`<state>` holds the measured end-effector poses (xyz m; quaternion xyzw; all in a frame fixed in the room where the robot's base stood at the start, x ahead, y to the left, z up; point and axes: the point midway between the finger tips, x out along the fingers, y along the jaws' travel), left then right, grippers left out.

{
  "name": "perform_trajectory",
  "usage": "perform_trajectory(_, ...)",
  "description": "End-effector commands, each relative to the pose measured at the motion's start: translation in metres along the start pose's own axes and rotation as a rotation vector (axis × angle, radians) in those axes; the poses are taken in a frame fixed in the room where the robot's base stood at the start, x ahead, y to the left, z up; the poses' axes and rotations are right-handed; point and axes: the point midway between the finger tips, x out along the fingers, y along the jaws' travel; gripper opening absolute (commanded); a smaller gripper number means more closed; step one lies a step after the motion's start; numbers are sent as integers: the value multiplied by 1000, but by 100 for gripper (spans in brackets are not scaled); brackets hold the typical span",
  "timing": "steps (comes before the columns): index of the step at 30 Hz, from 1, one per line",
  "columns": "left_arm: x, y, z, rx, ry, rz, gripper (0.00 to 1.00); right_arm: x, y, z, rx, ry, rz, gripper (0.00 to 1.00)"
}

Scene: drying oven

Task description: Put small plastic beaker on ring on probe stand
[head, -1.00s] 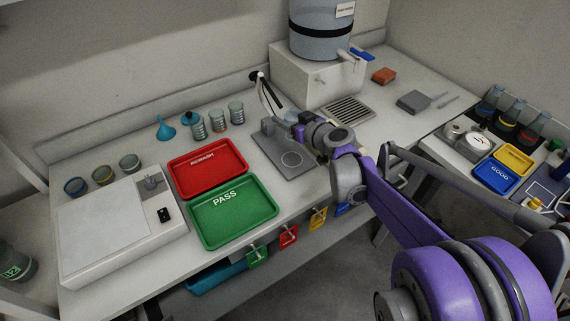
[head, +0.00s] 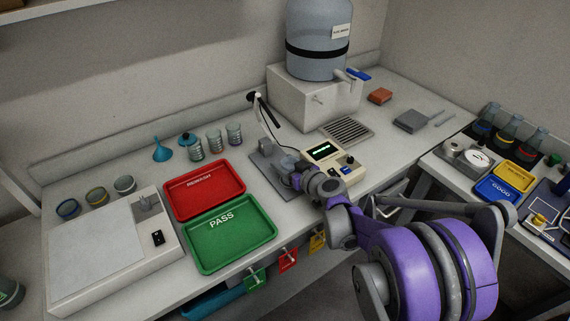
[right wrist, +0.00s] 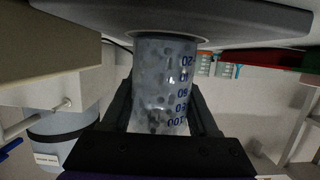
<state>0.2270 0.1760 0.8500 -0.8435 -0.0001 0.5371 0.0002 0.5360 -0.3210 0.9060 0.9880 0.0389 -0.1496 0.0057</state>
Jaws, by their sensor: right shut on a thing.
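The small plastic beaker (right wrist: 162,85) is clear with blue graduation marks. It shows upside down in the right wrist view, between the two fingers of my right gripper (right wrist: 163,110), which is shut on it. The beaker's base is at or very near the grey plate of the probe stand (right wrist: 230,18); I cannot tell whether it touches. The stand's arm rises behind. My left gripper is out of view.
A beige meter (head: 325,151) stands right of the stand, close to my arm. The red tray (head: 240,206) and green PASS tray (head: 268,243) lie to the left. The water container (head: 319,30) is on its box (head: 295,95) behind.

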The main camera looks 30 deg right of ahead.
Motion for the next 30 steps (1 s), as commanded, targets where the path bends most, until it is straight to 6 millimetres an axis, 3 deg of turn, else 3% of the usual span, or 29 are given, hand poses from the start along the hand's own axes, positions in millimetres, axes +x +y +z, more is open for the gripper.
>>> perform_trajectory(9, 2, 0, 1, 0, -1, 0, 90, 1, 0, 3, 0, 0, 0, 0)
perform_trajectory(10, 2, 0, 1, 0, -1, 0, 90, 1, 0, 3, 0, 0, 0, 64)
perform_trajectory(14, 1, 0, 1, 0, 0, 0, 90, 1, 0, 2, 0, 0, 0, 87)
perform_trajectory(25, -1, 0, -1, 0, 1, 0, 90, -1, 0, -2, 0, 1, 0, 90)
perform_trajectory(30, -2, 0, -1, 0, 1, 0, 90, -25, 1, -2, 2, 1, 3, 90)
